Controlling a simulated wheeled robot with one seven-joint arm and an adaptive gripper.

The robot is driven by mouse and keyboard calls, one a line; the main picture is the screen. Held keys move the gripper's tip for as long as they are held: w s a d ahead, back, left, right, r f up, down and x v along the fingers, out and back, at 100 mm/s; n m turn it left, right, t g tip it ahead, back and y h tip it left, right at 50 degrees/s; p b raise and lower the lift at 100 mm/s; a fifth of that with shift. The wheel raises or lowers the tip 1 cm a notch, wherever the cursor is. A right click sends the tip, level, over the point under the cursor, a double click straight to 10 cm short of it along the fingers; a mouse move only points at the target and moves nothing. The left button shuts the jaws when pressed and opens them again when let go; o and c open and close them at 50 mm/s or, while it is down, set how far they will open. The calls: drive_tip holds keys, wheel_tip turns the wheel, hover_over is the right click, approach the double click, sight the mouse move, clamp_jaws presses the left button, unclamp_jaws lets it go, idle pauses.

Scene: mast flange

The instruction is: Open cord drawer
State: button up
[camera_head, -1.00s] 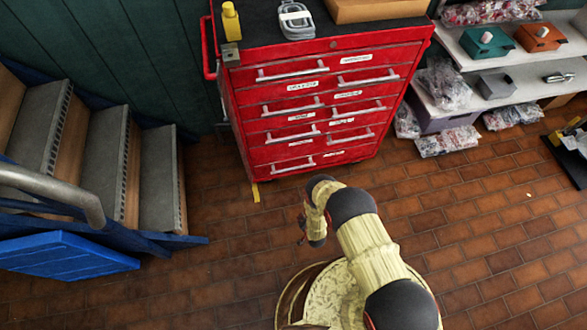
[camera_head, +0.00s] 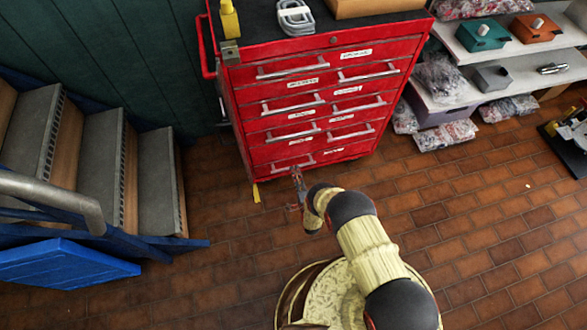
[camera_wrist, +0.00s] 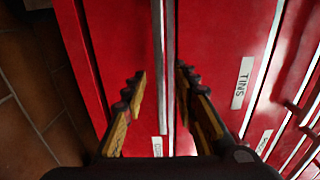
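The red tool chest has a bottom drawer (camera_head: 262,171) with a pale bar handle (camera_head: 292,166), shut. In the wrist view this handle (camera_wrist: 163,50) runs upright through the middle. A label (camera_wrist: 158,147) below it is partly hidden; only a leading "C" reads. The neighbouring drawer's label (camera_wrist: 243,83) reads "TINS". My gripper (camera_head: 297,172) is at the bottom drawer's front. In the wrist view my gripper (camera_wrist: 161,76) is open, one finger on each side of the handle, with a visible gap at the left finger. Whether the right finger touches is unclear.
Other drawers with bar handles rise above. A yellow bottle (camera_head: 229,20) and a coiled grey item (camera_head: 296,17) sit on top. Blue-railed steps (camera_head: 85,165) stand left and a white shelf unit (camera_head: 480,55) right. The brick floor (camera_head: 470,215) is open at right.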

drive_tip(key=shift+b+x, duration=0.45)
drive_tip(key=shift+x, duration=1.4)
drive_tip(key=shift+c, duration=0.4)
clamp_jaws()
